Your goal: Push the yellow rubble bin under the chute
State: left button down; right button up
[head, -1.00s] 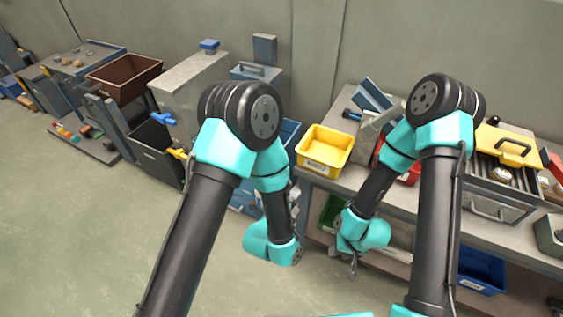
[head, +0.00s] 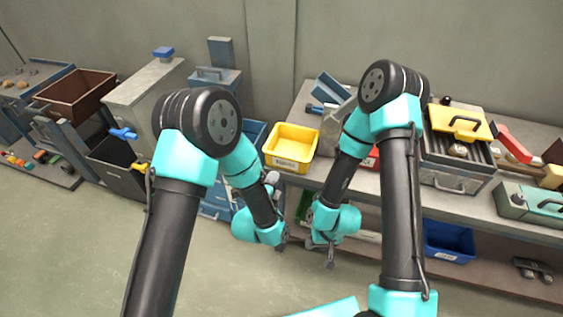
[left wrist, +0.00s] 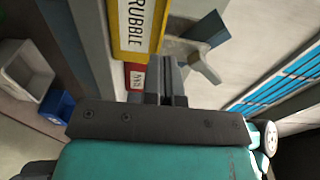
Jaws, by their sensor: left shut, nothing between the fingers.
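The yellow rubble bin (head: 290,147) sits upright on the grey bench near its left end. Its front label, reading "RUBBLE", shows close up in the left wrist view (left wrist: 135,25). My left gripper (head: 272,178) is shut and empty, in front of the bin and a little below it; its closed fingers (left wrist: 167,75) show in the left wrist view, and I cannot tell whether they touch anything. A slanted grey piece (head: 336,118) right of the bin may be the chute. My right gripper (head: 328,262) hangs low before the bench; its jaws are too small to read.
A red labelled bin (head: 371,158) stands right of the yellow one, partly behind my right arm. A blue bin (head: 449,242) sits on the lower shelf. Open floor (head: 60,250) lies at the left.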

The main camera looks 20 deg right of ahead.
aim_at(284, 157)
pick_arm(q)
jog(key=x, duration=0.7)
jog(key=shift+w+d, duration=0.2)
jog(key=shift+w, duration=0.1)
